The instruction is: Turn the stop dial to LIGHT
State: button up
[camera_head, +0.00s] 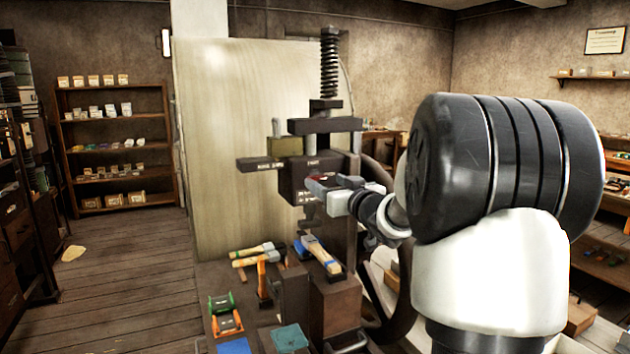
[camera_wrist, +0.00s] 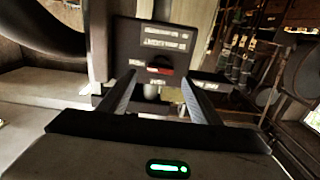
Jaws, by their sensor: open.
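The press (camera_head: 300,130) stands in the middle of the head view, with a dark head block bearing small white labels. In the wrist view its dark panel (camera_wrist: 130,45) has two lines of pale print at the top. A red and dark part (camera_wrist: 160,69), apparently the stop dial, sits low on the panel with small labels around it. The labels and the dial's setting are too small to read surely. My gripper (camera_head: 316,186) is open in front of the block. In the wrist view its fingers (camera_wrist: 158,92) are spread either side of the dial; contact cannot be told.
A dark handwheel (camera_head: 402,285) stands right of the press, close to my arm. Floor at left is mostly clear.

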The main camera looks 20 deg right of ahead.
aim_at(319, 178)
jog(key=shift+w, duration=2.25)
jog(key=shift+c, duration=0.2)
jog(key=c, duration=1)
